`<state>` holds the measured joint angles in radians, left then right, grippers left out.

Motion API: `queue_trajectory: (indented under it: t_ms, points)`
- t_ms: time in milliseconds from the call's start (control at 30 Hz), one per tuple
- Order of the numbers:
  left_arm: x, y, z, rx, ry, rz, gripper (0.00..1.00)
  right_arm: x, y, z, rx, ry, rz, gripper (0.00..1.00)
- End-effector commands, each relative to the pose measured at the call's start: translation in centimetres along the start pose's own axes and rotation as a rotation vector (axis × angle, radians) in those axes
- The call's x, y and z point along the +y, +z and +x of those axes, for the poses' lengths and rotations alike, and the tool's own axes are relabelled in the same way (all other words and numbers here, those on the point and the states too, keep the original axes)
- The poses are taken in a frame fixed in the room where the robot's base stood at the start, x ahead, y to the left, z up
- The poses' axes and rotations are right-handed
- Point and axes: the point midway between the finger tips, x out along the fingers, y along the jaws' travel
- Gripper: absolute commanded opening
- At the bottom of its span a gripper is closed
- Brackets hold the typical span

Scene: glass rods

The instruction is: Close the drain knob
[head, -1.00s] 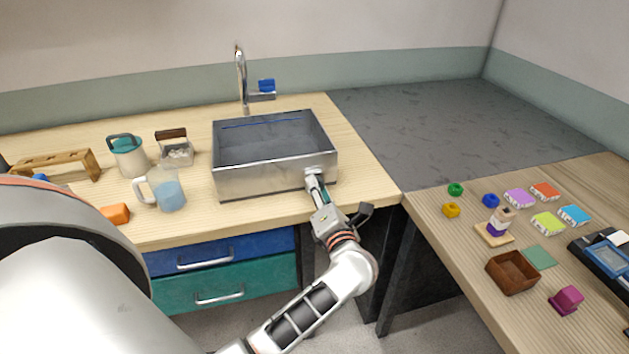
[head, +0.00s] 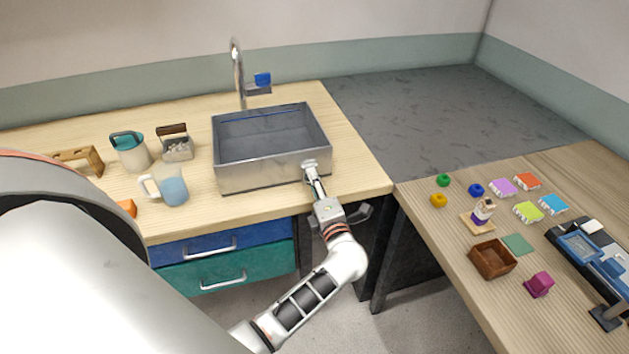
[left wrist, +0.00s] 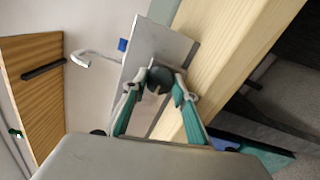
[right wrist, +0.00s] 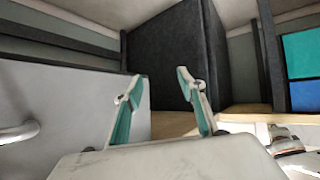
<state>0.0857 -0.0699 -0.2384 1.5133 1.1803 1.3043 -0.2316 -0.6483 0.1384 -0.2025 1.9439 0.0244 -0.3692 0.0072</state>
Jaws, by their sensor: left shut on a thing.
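The drain knob (left wrist: 159,80) is a dark round knob on the front wall of the metal sink (head: 250,176). In the left wrist view it sits between the fingertips of my left gripper (left wrist: 160,83). In the head view my left gripper (head: 311,168) is at the right part of the sink's front wall, shut on the knob and hiding it. The knob's exact turn angle cannot be told. My right gripper (right wrist: 155,85) shows only in its own wrist view. Its fingers are apart, with nothing between them.
A faucet (head: 238,75) stands behind the sink. A mug (head: 172,187), a teal-lidded pitcher (head: 130,152) and a small metal container (head: 177,147) stand left of it. Drawers (head: 215,275) are below. A side table (head: 450,235) at right holds small items.

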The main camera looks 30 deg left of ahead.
Motion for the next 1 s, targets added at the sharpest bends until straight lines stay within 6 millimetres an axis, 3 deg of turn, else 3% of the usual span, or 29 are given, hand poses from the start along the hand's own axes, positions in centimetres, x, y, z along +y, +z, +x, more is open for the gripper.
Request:
queue_trajectory:
  t_ms: [233, 267, 300, 333, 767, 1000]
  points:
    - [-0.2, 0.0, -0.1, 0.0, -0.004, 0.003, 0.06, 0.1, -0.2, 0.0, 0.003, 0.002, 0.002, 0.4]
    - [-0.2, 0.0, -0.1, 0.0, -0.004, 0.003, 0.33, 0.1, -0.2, 0.0, 0.004, 0.002, 0.002, 0.4]
    - [-0.2, 0.0, -0.1, 0.0, -0.003, 0.003, 0.43, 0.1, -0.3, 0.0, 0.005, 0.002, 0.002, 0.4]
    - [-0.2, 0.0, -0.1, 0.0, -0.003, 0.003, 0.44, 0.1, -0.3, 0.0, 0.006, 0.002, 0.003, 0.4]
    - [-0.4, -0.1, -0.2, 0.0, -0.007, 0.002, 0.44, -0.2, -0.5, -0.1, 0.009, -0.002, 0.004, 0.4]
    - [-0.5, -0.1, -2.5, 0.0, -0.01, 0.002, 0.44, -0.2, -0.5, -0.1, 0.008, -0.001, 0.004, 0.4]
